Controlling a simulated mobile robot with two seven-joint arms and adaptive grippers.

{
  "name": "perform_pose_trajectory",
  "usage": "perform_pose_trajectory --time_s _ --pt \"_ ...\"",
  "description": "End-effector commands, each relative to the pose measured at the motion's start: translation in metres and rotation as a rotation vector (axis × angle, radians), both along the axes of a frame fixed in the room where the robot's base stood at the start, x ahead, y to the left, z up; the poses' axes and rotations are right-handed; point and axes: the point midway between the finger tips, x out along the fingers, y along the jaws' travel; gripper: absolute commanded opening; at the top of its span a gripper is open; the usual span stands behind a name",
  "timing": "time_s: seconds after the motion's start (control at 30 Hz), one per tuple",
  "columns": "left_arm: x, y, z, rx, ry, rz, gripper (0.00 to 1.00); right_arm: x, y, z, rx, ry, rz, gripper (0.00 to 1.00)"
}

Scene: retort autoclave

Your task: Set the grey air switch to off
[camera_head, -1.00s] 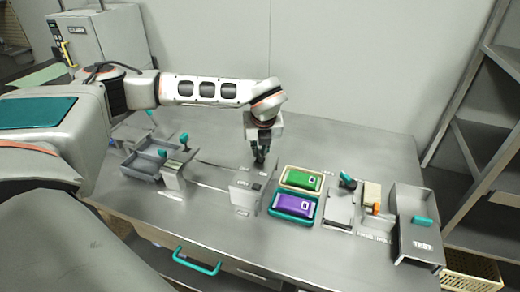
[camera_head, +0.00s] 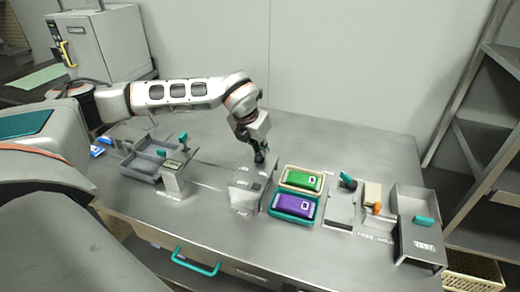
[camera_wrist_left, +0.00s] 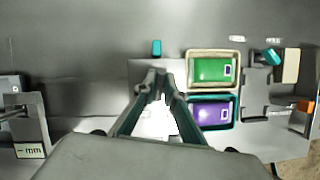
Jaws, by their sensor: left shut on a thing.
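A grey box-shaped switch unit (camera_head: 245,194) with small labels stands mid-bench in the head view, left of the two trays. I take it as the air switch. My left gripper (camera_head: 260,159) reaches down at its far top edge, tilted. In the left wrist view the fingertips (camera_wrist_left: 157,82) are close together at the unit's top, shut on a small grey part that the fingers mostly hide. A small teal piece (camera_wrist_left: 156,48) shows just beyond the fingertips. The switch's setting cannot be read. My right gripper is not in view.
Right of the unit are a cream tray with a green pack (camera_head: 301,180) and a teal tray with a purple pack (camera_head: 294,207). A grey TEST bin (camera_head: 418,238) stands at the far right. Grey trays and a display stand (camera_head: 174,180) are at left. Bare bench lies behind.

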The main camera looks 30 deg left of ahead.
Motion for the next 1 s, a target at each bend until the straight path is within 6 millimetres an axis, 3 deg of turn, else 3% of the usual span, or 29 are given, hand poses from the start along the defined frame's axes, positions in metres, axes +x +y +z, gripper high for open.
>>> perform_pose_trajectory --time_s 0.4,1.0 --pt "-0.0006 0.0000 0.0000 -0.001 0.003 -0.236 0.00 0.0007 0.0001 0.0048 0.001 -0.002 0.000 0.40" --pt "-0.0008 -0.0006 -0.0008 0.000 0.003 -0.290 0.00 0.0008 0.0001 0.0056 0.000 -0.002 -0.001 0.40"
